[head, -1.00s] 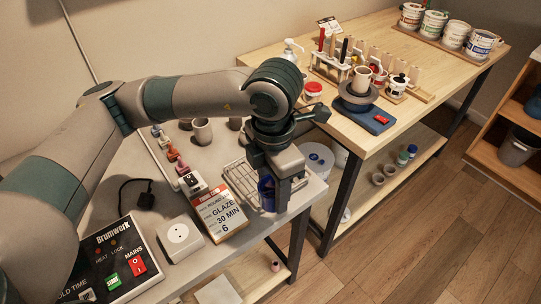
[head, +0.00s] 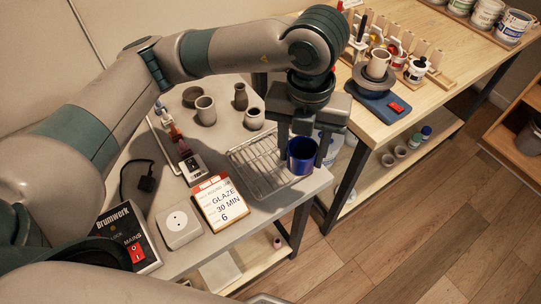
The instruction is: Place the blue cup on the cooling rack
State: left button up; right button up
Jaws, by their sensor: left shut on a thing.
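The blue cup (head: 302,157) is upright between the two fingers of my left gripper (head: 304,152), which is shut on it. The cup is at the right end of the wire cooling rack (head: 252,166), near the right edge of the grey table. I cannot tell whether the cup's base touches the rack or hangs just above it. The left part of the rack is bare. My right gripper is not in view.
A glaze sign (head: 220,203) stands just left of the rack's front. Behind the rack are a small pot (head: 254,119), a beige cup (head: 206,110) and a brown vase (head: 241,97). A wooden table with a blue-based wheel (head: 381,105) stands to the right.

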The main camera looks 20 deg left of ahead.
pick_arm(q)
jog(key=w+a+f+p, duration=0.4)
jog(key=w+a+f, duration=0.3)
jog(key=a, duration=0.2)
jog(key=shift+w+p, duration=0.3)
notch_tip(320, 180, down, 3)
jog(key=shift+p, duration=1.05)
jog(key=shift+f, duration=0.5)
jog(key=shift+f, duration=0.1)
